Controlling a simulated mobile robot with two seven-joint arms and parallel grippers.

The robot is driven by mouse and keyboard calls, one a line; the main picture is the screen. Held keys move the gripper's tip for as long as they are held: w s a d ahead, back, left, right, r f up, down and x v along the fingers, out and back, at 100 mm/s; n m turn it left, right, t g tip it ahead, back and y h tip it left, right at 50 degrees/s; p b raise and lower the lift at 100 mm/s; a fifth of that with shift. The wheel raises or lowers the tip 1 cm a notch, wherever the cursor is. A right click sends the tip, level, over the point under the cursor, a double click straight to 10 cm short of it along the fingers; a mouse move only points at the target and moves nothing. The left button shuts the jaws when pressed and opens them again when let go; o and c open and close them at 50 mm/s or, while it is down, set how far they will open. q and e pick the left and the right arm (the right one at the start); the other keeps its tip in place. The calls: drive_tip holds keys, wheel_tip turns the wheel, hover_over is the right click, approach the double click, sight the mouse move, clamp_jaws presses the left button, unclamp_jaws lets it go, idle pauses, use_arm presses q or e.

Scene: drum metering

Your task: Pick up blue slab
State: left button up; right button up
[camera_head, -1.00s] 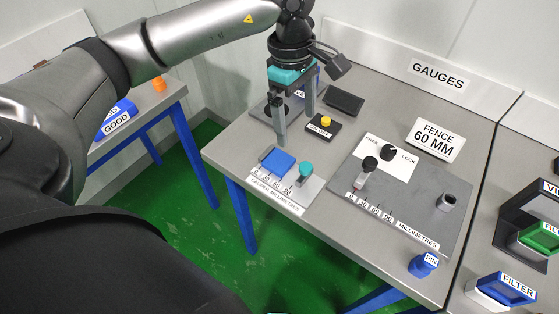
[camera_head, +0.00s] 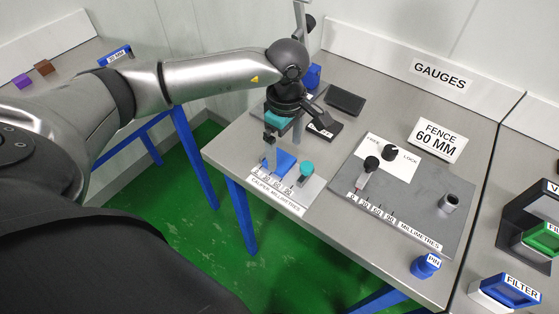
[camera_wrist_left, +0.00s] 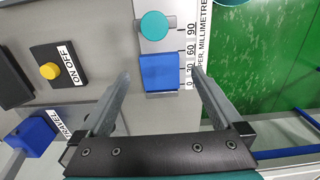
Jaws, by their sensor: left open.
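The blue slab (camera_head: 287,163) lies on the caliper plate (camera_head: 284,196), beside its teal knob (camera_head: 307,168), near the front left of the gauge table. In the left wrist view the blue slab (camera_wrist_left: 159,72) lies ahead, between the lines of the two fingers. My left gripper (camera_head: 283,150) is open and empty, tilted, with its fingers close to the slab; the head view does not clearly show contact. In the wrist view the open left gripper (camera_wrist_left: 160,76) has one finger on each side of the slab. My right gripper is not in view.
A black on/off box with a yellow button (camera_wrist_left: 48,71) stands near the caliper. The fence plate (camera_head: 405,205) with its knobs lies to the right. A blue pin (camera_head: 425,265) stands at the front right. The table's left edge is close to the caliper.

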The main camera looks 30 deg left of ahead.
sight(286, 164)
use_arm(q)
wheel_tip(286, 164, down, 4)
drive_tip(key=shift+d+f, duration=0.1)
drive_tip(key=c, duration=1.5)
